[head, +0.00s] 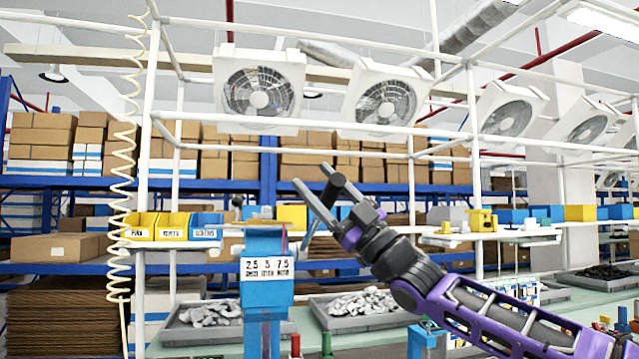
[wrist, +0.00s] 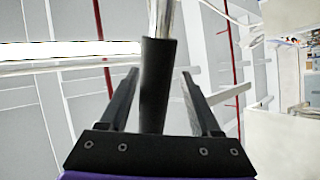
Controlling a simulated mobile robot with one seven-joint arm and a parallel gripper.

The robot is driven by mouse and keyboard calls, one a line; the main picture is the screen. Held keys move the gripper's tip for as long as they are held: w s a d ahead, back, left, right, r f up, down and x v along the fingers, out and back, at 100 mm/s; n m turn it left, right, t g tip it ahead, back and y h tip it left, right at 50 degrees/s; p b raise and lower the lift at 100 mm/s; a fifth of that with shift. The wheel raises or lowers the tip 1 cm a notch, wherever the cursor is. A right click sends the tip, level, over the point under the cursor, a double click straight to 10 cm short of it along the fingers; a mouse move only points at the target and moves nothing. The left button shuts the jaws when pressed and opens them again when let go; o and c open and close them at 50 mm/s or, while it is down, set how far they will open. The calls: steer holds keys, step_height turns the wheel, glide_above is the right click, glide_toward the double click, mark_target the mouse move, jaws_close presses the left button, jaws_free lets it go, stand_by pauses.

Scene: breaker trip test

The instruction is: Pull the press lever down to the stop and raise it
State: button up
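The blue press (head: 266,262) stands at the centre of the bench in the head view, with a white label of numbers on its front. Its metal lever (head: 311,232) slants up and right from the press toward my gripper (head: 310,174). In the wrist view, the lever's black grip (wrist: 155,85) runs between the two fingers of my gripper (wrist: 160,72), with a bright metal rod beyond it. Gaps show on both sides of the grip, so the fingers are open around it. The lever's pivot is hard to make out.
Yellow and blue bins (head: 172,227) sit on a shelf left of the press. Grey trays (head: 365,324) of pale parts lie on the bench behind it. White frame posts and a coiled hose (head: 122,200) stand at the left.

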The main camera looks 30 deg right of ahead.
steer(key=shift+r, duration=0.1)
steer(key=v, duration=1.7)
steer(key=shift+f+b, duration=0.3)
steer(key=shift+b, duration=0.15)
steer(key=shift+d, duration=0.15)
